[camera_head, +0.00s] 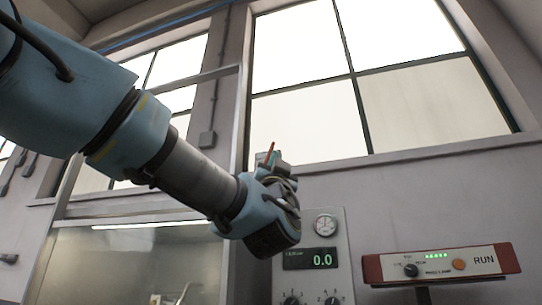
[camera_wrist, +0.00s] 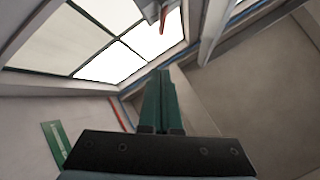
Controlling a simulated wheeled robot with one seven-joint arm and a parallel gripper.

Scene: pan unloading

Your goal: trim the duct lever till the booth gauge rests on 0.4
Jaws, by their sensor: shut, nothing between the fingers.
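My gripper (camera_wrist: 160,74) shows its green fingers closed together in the wrist view, with nothing between them. A red lever handle (camera_wrist: 163,18) hangs from a metallic fitting at the top of that view, beyond the fingertips and apart from them in the picture. In the head view a thin red stick (camera_head: 270,151), likely the same lever, stands above my wrist; its base is partly hidden. A round dial gauge (camera_head: 325,224) sits on a grey panel to the right of my wrist; its needle is too small to read. A digital display (camera_head: 310,259) below it reads 0.0.
Knobs (camera_head: 291,301) sit low on the grey panel. A red-ended control box (camera_head: 440,264) marked RUN, with green lights and an orange button, stands to the right. A glass-fronted booth (camera_head: 140,262) is at the left. Large windows (camera_head: 300,110) fill the wall behind.

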